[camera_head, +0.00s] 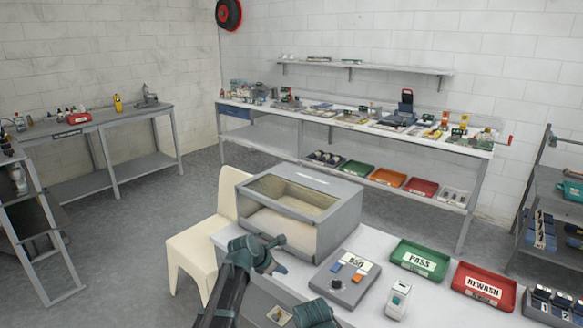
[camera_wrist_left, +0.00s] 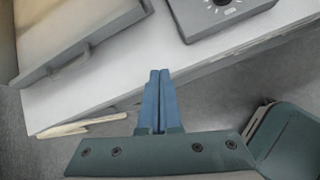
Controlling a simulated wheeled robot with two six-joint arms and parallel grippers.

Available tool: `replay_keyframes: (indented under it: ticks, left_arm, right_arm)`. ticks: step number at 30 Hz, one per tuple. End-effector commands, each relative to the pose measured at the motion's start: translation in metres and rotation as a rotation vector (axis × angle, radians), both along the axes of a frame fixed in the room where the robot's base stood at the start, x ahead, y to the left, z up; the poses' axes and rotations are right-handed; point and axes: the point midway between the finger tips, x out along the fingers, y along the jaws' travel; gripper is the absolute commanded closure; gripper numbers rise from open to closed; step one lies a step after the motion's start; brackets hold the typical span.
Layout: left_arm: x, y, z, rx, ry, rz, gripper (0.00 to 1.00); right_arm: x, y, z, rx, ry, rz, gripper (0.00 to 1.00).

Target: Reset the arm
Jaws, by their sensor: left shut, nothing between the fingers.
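My left gripper (camera_head: 279,268) is in front of the grey washer box (camera_head: 311,238), over the near left part of the white table (camera_head: 222,238). In the left wrist view its two blue fingers (camera_wrist_left: 159,75) are together with nothing between them. They point toward the table edge. The washer box has a clear window in its lid and seems closed; a handle shows on its side in the wrist view. A teal part of mine shows at the bottom of the head view. My right gripper's fingers are not visible.
A grey control panel (camera_head: 345,277) with buttons stands right of the washer. Beyond it are a small white device (camera_head: 398,299), a green PASS tray (camera_head: 420,261) and a red REWASH tray (camera_head: 484,287). A cream chair (camera_head: 193,252) stands left of the table.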

Motion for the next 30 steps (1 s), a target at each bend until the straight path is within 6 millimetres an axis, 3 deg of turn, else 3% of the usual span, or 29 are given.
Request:
replay_keyframes:
  ticks: [1, 8, 18, 24, 30]
  left_arm:
    - [-0.028, -0.008, -0.003, 0.087, -0.018, -0.125, 1.00]
    - [-0.128, -0.021, -0.021, 0.480, -0.104, -0.796, 1.00]
    - [-0.260, -0.003, -0.029, 0.814, -0.170, -1.820, 1.00]
    - [-0.305, 0.012, -0.027, 0.846, -0.181, -2.223, 1.00]
    - [-0.318, 0.018, -0.025, 0.839, -0.185, -2.372, 1.00]
  right_arm:
    - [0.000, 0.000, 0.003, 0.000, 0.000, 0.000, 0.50]
    - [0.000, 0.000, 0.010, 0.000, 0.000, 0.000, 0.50]
    - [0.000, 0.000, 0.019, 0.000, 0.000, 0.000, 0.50]
    - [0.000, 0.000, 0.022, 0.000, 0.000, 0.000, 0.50]
    - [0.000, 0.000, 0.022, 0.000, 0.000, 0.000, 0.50]
